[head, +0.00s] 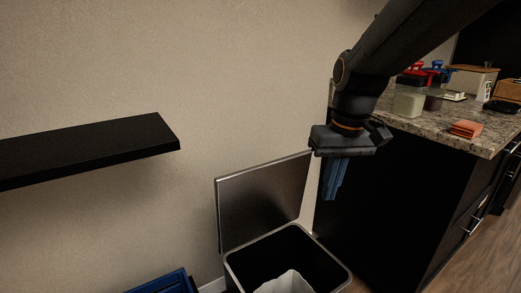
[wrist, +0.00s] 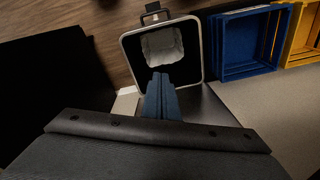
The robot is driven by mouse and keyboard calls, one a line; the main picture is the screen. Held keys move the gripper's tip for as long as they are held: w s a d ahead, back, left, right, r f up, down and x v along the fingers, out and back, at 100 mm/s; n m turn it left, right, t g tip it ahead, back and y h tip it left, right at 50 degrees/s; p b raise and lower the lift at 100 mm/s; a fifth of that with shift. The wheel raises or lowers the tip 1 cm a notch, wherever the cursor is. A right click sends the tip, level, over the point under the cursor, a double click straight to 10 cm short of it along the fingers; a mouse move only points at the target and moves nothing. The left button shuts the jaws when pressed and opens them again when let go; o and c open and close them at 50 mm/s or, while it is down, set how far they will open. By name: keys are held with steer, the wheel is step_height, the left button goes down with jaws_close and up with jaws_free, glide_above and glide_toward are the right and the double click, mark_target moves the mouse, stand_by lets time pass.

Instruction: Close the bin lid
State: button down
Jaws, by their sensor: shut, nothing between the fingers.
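The bin (head: 288,262) stands on the floor against the wall, open, with a white liner (head: 286,283) inside. Its grey metal lid (head: 262,200) is raised, standing nearly upright at the wall side. My gripper (head: 333,188) points down with blue fingers shut and empty, at the right of the lid in the head view and above the bin's rim level. In the wrist view my gripper (wrist: 161,84) overlaps the near edge of the bin (wrist: 198,55), and the lid (wrist: 202,106) lies partly behind it. I cannot tell whether the fingers touch the lid.
A dark cabinet with a granite counter (head: 400,122) stands right of the bin, carrying jars and boxes. A black shelf (head: 90,148) juts from the wall at left. A blue crate (wrist: 245,45) and a yellow crate (wrist: 303,35) sit beside the bin.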

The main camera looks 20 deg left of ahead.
steer(key=w+a+r+n+t+y+p, duration=0.15)
steer(key=w+a+p, duration=0.35)
steer(key=w+a, duration=0.65)
steer(key=w+a+r+n+h+p, duration=0.1)
steer(key=w+a+r+n+p, duration=0.15)
steer(key=w+a+p, duration=0.8)
steer(key=s+a+f+b, duration=0.2)
steer(key=s+f, duration=0.1)
steer(key=f, duration=0.7)
steer(key=shift+s, duration=0.4)
steer(key=shift+s+n+y, duration=0.1)
steer(key=shift+n+y, duration=0.15)
steer(key=shift+n, duration=0.05)
